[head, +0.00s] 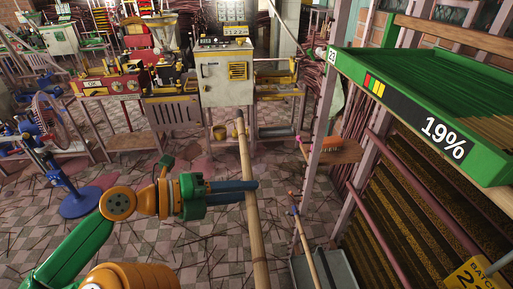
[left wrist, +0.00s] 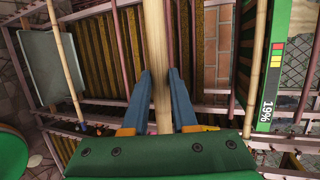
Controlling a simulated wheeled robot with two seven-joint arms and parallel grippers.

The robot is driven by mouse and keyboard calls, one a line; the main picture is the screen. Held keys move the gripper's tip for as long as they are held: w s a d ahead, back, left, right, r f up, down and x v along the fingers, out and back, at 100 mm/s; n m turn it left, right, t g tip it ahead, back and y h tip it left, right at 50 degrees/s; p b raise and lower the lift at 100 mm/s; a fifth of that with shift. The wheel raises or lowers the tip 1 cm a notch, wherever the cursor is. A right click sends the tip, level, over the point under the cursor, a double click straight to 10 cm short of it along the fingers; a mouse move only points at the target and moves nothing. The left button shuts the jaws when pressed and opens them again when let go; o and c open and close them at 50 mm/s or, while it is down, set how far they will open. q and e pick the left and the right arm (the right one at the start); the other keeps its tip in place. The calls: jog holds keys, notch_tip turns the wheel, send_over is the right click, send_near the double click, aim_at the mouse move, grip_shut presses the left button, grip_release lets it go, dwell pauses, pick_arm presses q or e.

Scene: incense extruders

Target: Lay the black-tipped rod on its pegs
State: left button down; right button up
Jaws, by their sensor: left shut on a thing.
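A long pale wooden rod (head: 252,225) runs from the middle of the head view down to its bottom edge. My left gripper (head: 252,191) reaches in from the left, its blue fingers shut on this rod partway along. In the left wrist view the rod (left wrist: 157,50) passes between the two blue fingers (left wrist: 159,85). I cannot make out which pegs are the rod's own. My right gripper is not in view.
A tall rack with a green tray (head: 480,160) marked 19% stands at right. Another thin rod (head: 305,245) leans over a grey bin (head: 335,268) beside it. Machines, including a pale cabinet (head: 224,78), stand at the back. The checkered floor is strewn with thin sticks.

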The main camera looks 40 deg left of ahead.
pick_arm(q)
jog(key=s+a, duration=0.9)
jog(key=s, duration=0.2)
jog(key=shift+s, duration=0.35)
